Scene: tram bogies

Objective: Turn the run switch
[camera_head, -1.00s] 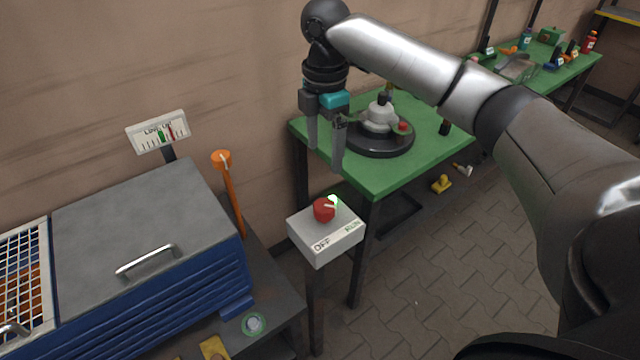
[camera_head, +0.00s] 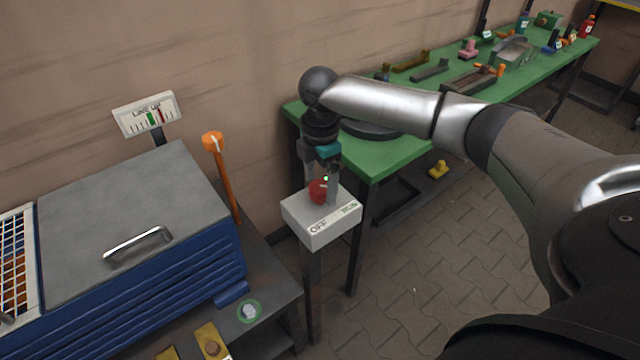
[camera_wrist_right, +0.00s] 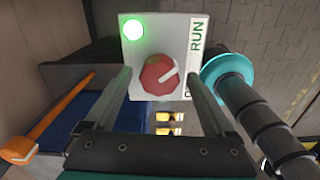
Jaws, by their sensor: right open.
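The run switch is a red knob (camera_head: 318,192) on top of a grey box (camera_head: 321,222) on a post, with OFF and RUN lettered on its front edge. In the right wrist view the knob (camera_wrist_right: 159,75) shows a white pointer line, and a green lamp (camera_wrist_right: 133,29) is lit beside it. My right gripper (camera_head: 320,190) is lowered over the box, fingers pointing down on either side of the knob. In the right wrist view its open fingers (camera_wrist_right: 160,82) flank the knob with gaps. Contact cannot be told. My left gripper is not in view.
A blue cabinet with a grey lid (camera_head: 130,215) stands left, with an orange-topped lever (camera_head: 222,170) and a gauge sign (camera_head: 147,113) behind. A green table (camera_head: 400,150) with several parts stands behind the box.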

